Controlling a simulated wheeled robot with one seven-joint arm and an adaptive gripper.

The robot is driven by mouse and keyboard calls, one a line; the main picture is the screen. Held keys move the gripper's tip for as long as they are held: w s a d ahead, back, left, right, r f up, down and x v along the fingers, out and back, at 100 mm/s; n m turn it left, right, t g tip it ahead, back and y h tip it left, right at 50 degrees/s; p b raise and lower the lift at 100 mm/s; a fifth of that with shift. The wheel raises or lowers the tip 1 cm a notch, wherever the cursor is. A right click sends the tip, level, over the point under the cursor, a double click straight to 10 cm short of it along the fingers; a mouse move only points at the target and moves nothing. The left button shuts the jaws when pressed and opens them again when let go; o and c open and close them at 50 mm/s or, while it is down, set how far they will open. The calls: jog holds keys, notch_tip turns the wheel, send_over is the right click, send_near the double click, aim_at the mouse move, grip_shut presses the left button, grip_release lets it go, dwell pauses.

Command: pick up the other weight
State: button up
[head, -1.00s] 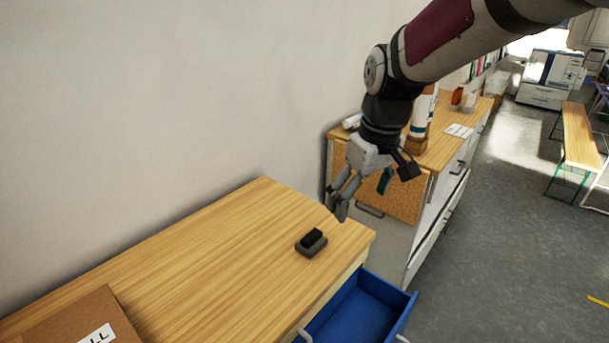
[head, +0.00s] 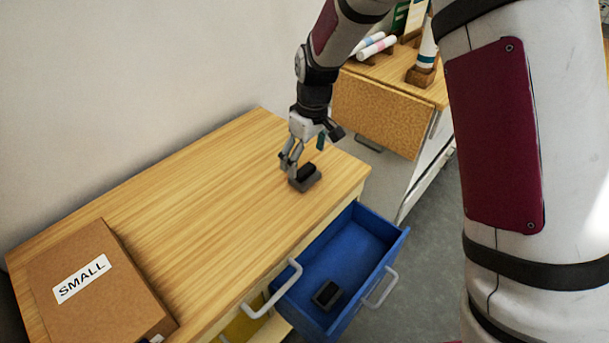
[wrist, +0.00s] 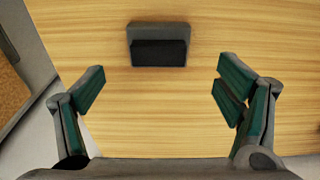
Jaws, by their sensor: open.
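One weight, a small dark block with a grey base and black top (head: 306,175), lies on the wooden tabletop near its right end. In the wrist view this weight (wrist: 158,45) lies ahead of the fingertips, near the top edge, roughly centred between them. My gripper (head: 288,167) is open and empty, close beside the weight in the head view; contact cannot be told there. In the wrist view my gripper (wrist: 159,86) has its green-padded fingers spread wider than the weight. A similar grey and black weight (head: 326,294) lies in the open blue drawer (head: 340,250).
A brown box labelled SMALL (head: 100,290) lies at the table's left end. The tabletop (head: 190,200) between box and weight is clear. The drawer, with a white handle (head: 381,288), juts from the table's front. A second cabinet with a cork-like panel (head: 380,115) stands behind.

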aim_at(305, 169)
jog(key=shift+w+f+p, duration=0.15)
jog(key=shift+f+p, duration=0.15)
jog(key=shift+f, duration=2.45)
jog(key=c, duration=1.8)
